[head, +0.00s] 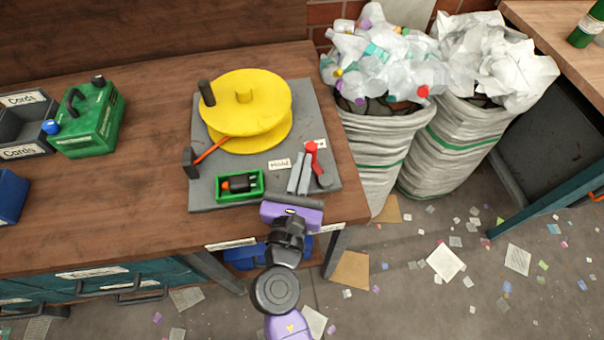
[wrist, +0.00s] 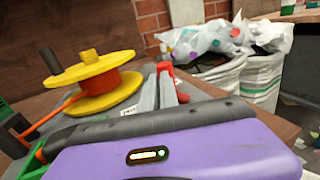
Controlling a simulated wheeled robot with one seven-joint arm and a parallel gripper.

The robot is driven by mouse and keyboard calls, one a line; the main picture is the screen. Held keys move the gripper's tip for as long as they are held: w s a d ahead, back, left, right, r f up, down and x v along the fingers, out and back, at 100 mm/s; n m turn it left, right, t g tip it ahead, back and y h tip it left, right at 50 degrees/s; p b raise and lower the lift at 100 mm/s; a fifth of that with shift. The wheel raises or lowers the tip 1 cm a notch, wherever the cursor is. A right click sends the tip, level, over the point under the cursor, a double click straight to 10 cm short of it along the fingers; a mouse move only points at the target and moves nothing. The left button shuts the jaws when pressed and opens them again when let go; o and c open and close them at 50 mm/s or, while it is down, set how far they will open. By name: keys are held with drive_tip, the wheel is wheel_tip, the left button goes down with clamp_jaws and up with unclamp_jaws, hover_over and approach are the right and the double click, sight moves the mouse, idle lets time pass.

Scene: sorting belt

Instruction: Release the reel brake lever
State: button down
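My purple gripper (head: 302,156) reaches over the plate's front edge. Its two grey fingers are a little apart, with nothing visible between them. They are just left of the lever in the head view. Whether a finger touches the lever is unclear.
A green tray (head: 222,197) with a dark, orange-tipped part sits at the plate's front left. An orange strip (head: 210,150) runs from the reel to a dark post. A green canister (head: 97,120) stands farther left. Stuffed sacks (head: 375,150) stand right of the table.

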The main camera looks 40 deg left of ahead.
drive_tip(key=shift+p+x, duration=0.55)
drive_tip(key=shift+x, duration=0.25)
drive_tip(key=shift+w, duration=0.2)
idle(0.3)
